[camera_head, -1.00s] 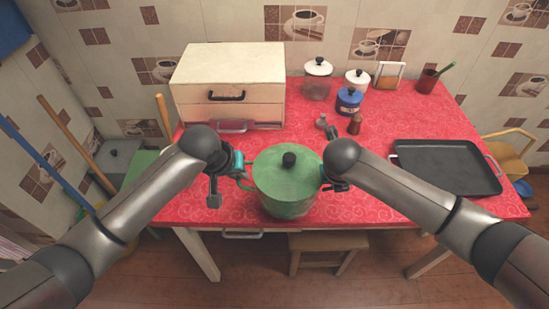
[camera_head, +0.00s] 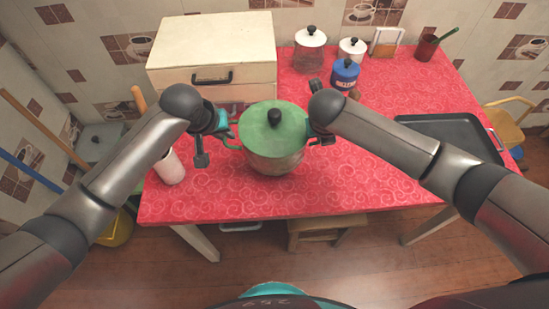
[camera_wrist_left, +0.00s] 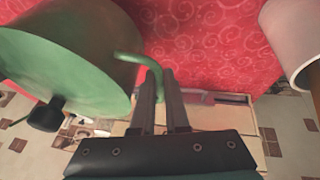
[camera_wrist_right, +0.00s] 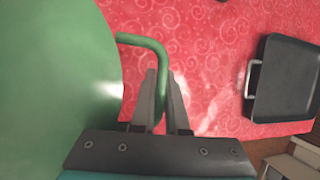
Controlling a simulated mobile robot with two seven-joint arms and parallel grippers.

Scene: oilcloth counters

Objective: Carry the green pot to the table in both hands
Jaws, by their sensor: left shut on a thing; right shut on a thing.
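The green pot (camera_head: 272,158), with its green lid and black knob, is upright over the red-patterned table (camera_head: 370,190), behind its front edge. Whether its base touches the cloth I cannot tell. My left gripper (camera_head: 229,143) is shut on the pot's left handle; the left wrist view shows this handle (camera_wrist_left: 130,58) between the fingers. My right gripper (camera_head: 320,138) is shut on the right handle; the right wrist view shows that handle (camera_wrist_right: 145,41) running down between the fingers. The arms hide parts of the handles in the head view.
A cream bread box (camera_head: 215,55) stands behind the pot. A white cylindrical container (camera_head: 169,168) stands left of it, under my left arm. A dark tray (camera_head: 450,135) lies to the right. Jars, including a blue one (camera_head: 345,75), stand behind. The front right cloth is clear.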

